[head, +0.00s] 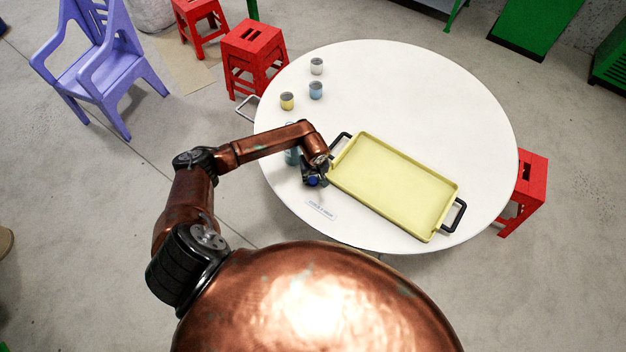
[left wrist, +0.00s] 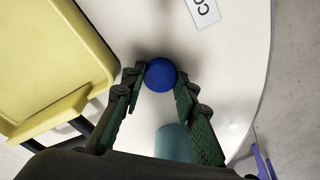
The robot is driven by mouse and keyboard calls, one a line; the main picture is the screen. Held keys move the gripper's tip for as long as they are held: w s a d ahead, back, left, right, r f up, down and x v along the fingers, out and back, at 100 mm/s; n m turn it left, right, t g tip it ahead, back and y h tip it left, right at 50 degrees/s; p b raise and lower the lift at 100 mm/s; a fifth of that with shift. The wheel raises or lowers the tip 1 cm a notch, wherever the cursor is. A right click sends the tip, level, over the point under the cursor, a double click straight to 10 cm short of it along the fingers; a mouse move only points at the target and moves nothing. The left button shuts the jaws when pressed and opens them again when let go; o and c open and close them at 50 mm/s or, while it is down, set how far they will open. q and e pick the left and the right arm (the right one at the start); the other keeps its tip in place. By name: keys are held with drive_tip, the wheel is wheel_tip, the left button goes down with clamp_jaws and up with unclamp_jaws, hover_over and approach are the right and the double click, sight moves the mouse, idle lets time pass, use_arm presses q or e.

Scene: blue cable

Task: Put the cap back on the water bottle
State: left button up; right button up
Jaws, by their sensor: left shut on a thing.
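My left gripper (head: 314,179) is shut on the round blue cap (head: 313,182), near the left end of the tray. In the left wrist view the cap (left wrist: 160,74) sits between the tips of the two fingers (left wrist: 158,84). The teal water bottle (head: 291,157) stands on the table just left of the gripper, partly hidden behind my left arm. In the left wrist view the bottle (left wrist: 173,143) shows in part between the fingers, apart from the cap. My right gripper is not in view.
A yellow tray (head: 395,183) with black handles lies right of the gripper on the round white table (head: 440,90). A white label (head: 321,210) lies near the front edge. Three small cans (head: 316,90) stand at the back left. The back right of the table is clear.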

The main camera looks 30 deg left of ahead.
use_arm(q)
drive_tip(key=shift+r, duration=0.1)
drive_tip(key=shift+r, duration=0.2)
wheel_tip(320, 180, up, 2)
drive_tip(key=shift+w, duration=0.1)
drive_tip(key=s+d+r+b, duration=0.1)
drive_tip(key=s+d+r, duration=0.4)
drive_tip(key=s+r, duration=0.5)
drive_tip(key=s, duration=0.3)
drive_tip(key=shift+r, duration=0.2)
drive_tip(key=shift+s+d, duration=0.1)
drive_tip(key=shift+d, duration=0.05)
